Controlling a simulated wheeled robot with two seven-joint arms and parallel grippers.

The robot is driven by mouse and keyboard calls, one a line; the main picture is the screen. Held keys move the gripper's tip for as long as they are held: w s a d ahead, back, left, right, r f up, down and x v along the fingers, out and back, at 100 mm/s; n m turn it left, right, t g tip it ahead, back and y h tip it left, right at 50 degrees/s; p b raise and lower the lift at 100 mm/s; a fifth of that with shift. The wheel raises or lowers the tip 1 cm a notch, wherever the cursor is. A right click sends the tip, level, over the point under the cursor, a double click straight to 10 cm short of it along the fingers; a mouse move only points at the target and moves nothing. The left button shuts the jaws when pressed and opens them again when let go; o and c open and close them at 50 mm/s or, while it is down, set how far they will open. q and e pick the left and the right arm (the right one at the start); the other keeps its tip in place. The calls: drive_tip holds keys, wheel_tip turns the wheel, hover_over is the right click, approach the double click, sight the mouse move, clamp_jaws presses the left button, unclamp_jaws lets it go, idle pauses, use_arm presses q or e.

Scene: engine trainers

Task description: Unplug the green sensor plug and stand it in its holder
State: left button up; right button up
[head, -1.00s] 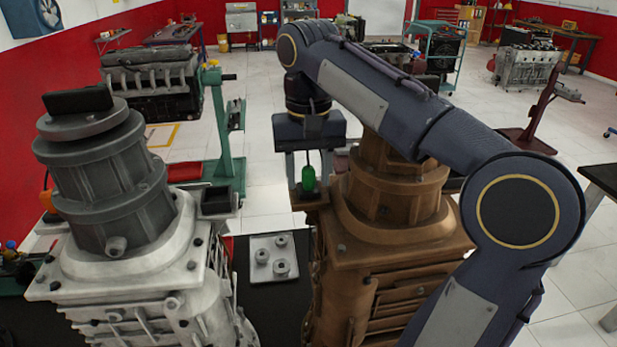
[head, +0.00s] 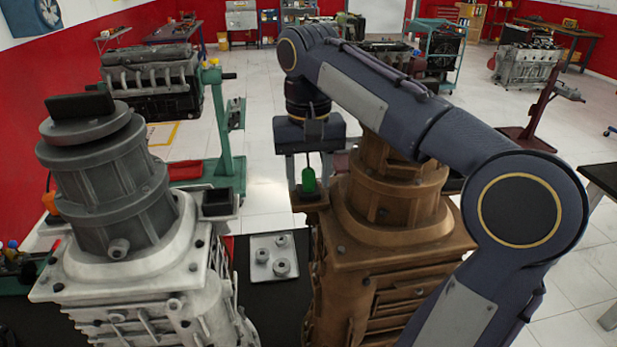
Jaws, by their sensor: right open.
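The green sensor plug (head: 309,180) stands upright on a small dark block (head: 309,201) at the left edge of the brown gearbox (head: 395,260), with a thin dark cable rising from it. My right gripper (head: 309,172) points down over the plug, open, its fingers either side of the plug's upper part. I cannot tell whether either finger touches it. A black square open-topped box (head: 218,203) is on the right side of the grey-white gearbox (head: 135,265); I cannot tell whether it is the holder. My left gripper is out of view.
An orange plug-like part (head: 49,202) is at the left of the grey-white gearbox. A pale plate (head: 274,257) with three round metal pieces lies on the dark bench between the gearboxes. A green engine stand (head: 228,150) is behind.

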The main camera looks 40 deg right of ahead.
sight(308, 169)
drive_tip(key=shift+c, duration=0.4)
clamp_jaws()
drive_tip(key=shift+r, duration=0.1)
drive_tip(key=shift+r, duration=2.9)
